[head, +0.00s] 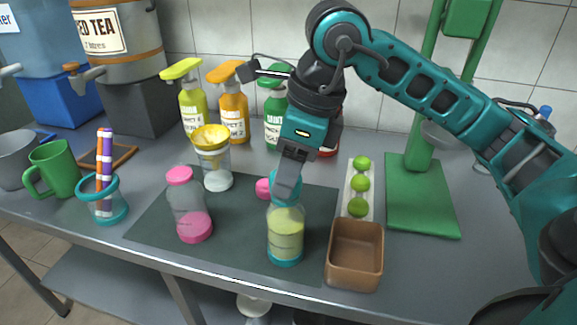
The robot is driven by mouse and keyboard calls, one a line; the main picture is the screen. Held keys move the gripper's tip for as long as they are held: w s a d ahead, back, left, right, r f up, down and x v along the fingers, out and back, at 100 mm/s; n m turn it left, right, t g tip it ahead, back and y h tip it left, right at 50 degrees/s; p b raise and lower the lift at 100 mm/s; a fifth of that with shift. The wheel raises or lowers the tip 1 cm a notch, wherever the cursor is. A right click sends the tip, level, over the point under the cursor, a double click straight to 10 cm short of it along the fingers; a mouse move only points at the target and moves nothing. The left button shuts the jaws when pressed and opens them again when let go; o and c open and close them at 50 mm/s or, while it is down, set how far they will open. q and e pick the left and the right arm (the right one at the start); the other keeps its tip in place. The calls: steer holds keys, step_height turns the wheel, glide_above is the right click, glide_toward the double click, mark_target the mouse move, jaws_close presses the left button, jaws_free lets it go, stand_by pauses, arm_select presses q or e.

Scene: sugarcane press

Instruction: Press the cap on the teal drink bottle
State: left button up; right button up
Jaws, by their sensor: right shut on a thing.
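The teal drink bottle (286,236) stands upright on the dark mat, with yellow-green drink inside and a teal base. My right gripper (287,188) points down from above, directly over the bottle's top. It is shut on a teal cap (279,196), which is at the bottle's mouth. The fingers hide part of the cap, so I cannot tell whether it is fully seated. My left gripper is not in view.
A pink-capped bottle (188,207) and a jar with a yellow strainer (214,160) stand to the left. A pink cap (263,188) lies just behind the bottle. A brown box (354,254) and a tray of limes (347,204) are close on the right. Syrup pump bottles (234,112) stand behind.

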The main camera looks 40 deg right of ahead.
stand_by(0.3)
steer(key=o, duration=1.1)
steer(key=shift+o, duration=0.3)
steer(key=o, duration=0.3)
steer(key=shift+o, duration=0.2)
steer(key=shift+r, duration=0.1)
steer(key=shift+r+p, duration=2.8)
steer(key=shift+r, duration=0.65)
jaws_close()
